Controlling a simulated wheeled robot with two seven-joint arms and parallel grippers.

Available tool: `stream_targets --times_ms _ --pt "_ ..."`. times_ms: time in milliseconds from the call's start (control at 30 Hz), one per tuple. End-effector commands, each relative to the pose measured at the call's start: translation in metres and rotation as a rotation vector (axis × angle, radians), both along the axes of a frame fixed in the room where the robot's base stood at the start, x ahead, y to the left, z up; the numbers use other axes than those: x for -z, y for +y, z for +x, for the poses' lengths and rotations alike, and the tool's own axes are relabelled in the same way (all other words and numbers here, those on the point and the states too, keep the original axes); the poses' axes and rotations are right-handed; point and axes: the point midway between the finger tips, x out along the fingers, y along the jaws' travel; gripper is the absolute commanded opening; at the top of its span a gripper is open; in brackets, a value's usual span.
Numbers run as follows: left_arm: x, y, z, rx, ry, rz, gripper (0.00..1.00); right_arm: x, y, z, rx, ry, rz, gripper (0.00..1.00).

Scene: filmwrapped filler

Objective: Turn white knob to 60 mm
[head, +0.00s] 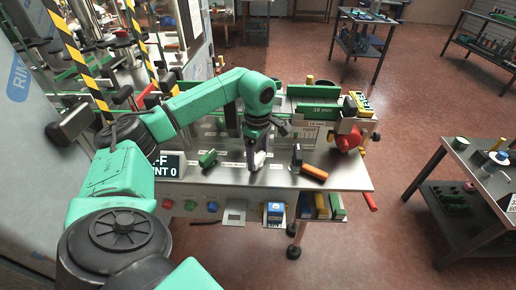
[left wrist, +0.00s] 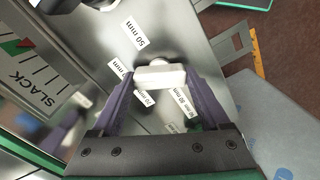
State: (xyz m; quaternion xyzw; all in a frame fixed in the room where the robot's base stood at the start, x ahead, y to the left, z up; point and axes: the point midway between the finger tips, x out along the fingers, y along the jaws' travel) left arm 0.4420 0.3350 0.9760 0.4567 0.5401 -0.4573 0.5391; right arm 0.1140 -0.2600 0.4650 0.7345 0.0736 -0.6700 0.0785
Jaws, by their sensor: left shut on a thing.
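The white knob (left wrist: 160,75) sits on the metal panel, in the left wrist view between the two purple fingers of my left gripper (left wrist: 162,88). The fingers are shut on it from both sides. Printed labels surround it: a "50 mm" label (left wrist: 135,33) lies beyond it, and others beside it are partly hidden or hard to read. In the head view my left gripper (head: 257,158) points down at the middle of the machine's metal top (head: 230,178), and the knob is mostly hidden there. Where the knob's pointer stands cannot be told. My right gripper is not in view.
A green part (head: 207,158) and an orange block (head: 314,174) are on the machine top, left and right of the gripper. A red knob (head: 348,141) is at the right end. A display (head: 166,166) stands at left. A "SLACK" gauge (left wrist: 35,88) shows in the wrist view.

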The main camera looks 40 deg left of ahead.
Motion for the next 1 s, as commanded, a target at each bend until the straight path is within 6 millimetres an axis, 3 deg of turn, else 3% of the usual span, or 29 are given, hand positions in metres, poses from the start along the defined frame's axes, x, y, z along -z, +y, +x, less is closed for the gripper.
stream_targets --times_ms 567,600,633,1000 --pt "-0.0033 0.0005 0.0019 0.038 -0.010 -0.001 0.23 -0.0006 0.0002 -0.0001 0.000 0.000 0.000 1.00" --pt "-0.0034 0.0005 0.0020 0.038 -0.010 -0.001 0.86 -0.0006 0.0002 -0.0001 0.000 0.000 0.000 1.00" --pt "-0.0033 0.0005 0.0019 0.038 -0.009 -0.002 0.98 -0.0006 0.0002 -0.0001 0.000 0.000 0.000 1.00" --pt "-0.0094 0.0000 0.0017 0.039 -0.007 -0.001 1.00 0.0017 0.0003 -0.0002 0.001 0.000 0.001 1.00"
